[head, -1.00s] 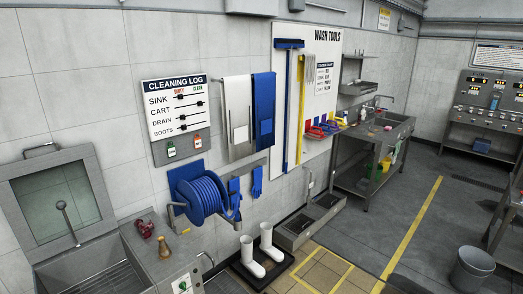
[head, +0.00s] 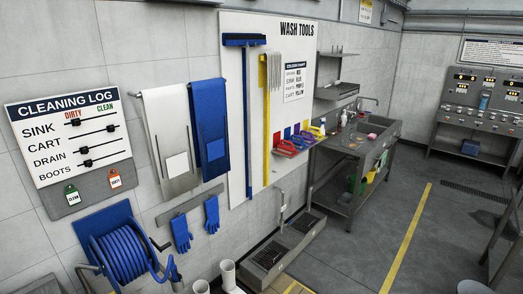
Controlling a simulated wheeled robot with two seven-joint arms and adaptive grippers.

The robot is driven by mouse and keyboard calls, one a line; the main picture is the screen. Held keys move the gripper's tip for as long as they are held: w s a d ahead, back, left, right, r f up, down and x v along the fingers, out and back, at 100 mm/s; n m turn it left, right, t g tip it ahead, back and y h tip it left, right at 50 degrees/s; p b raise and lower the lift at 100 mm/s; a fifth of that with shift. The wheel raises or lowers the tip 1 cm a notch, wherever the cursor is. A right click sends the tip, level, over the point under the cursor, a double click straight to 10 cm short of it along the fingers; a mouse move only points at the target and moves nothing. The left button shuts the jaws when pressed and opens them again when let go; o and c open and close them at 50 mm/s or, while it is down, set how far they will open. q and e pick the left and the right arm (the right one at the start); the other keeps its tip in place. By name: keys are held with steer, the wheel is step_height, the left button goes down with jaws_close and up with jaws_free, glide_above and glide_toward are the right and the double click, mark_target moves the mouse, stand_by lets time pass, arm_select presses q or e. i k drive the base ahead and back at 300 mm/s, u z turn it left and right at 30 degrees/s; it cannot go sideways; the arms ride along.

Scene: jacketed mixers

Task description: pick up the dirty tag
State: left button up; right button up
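The dirty tag (head: 115,179) is a small orange-framed tag with a white label. It hangs at the right on the grey lower strip of the cleaning log board (head: 68,140), on the wall at the left of the head view. A green-framed tag (head: 71,195), which seems to read clean, hangs to its left. The tags are apart from each other. Neither of my grippers is in view.
A blue hose reel (head: 124,255) is mounted below the board. White and blue aprons (head: 209,135) and blue gloves (head: 182,233) hang to its right. White boots (head: 228,275) stand below. A sink bench (head: 352,150) is further back; the floor around the yellow line is clear.

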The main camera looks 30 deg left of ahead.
mark_target(115, 180)
steer(key=u, duration=0.1)
steer(key=i, duration=1.55)
steer(key=u, duration=1.2)
steer(key=i, duration=0.95)
steer(key=u, duration=0.95)
